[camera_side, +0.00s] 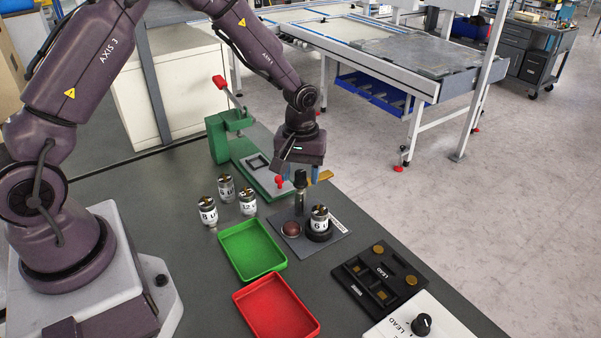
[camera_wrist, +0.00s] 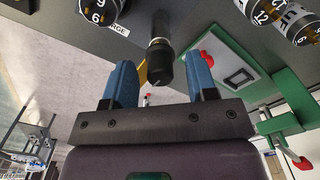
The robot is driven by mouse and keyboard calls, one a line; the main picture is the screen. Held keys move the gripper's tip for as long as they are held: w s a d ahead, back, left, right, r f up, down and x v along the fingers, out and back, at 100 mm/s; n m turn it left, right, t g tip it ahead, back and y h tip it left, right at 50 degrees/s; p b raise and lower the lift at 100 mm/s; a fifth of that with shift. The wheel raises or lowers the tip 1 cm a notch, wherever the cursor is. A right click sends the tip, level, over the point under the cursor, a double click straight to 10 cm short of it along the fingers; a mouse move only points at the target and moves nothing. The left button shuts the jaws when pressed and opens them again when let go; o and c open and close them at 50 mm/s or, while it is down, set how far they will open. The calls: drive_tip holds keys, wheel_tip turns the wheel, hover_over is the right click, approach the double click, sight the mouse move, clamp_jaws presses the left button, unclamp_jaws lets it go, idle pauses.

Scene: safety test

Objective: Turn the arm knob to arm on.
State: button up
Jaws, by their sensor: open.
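A black knob (camera_side: 421,324) with a pale mark stands on a white box (camera_side: 445,322) at the lower right edge of the side view. The box's lettering is only partly legible, and its lower part is cut off. My gripper (camera_side: 301,172) is far from this knob, up and left of it, pointing down over a dark pad (camera_side: 331,242). In the wrist view my gripper (camera_wrist: 162,68) is open, with its blue fingers apart. A black upright post (camera_wrist: 159,50) shows between the fingers; I cannot tell whether they touch it. The knob is not seen in the wrist view.
The pad holds a labelled canister (camera_side: 320,218) and a dark red dome (camera_side: 291,229). Several similar canisters (camera_side: 247,201) stand left. Green (camera_side: 253,248) and red (camera_side: 276,306) trays, a black slotted tray (camera_side: 361,291) and a green press (camera_side: 218,140) share the bench.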

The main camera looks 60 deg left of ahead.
drive_tip(key=shift+f, duration=0.3)
drive_tip(key=c, duration=0.9)
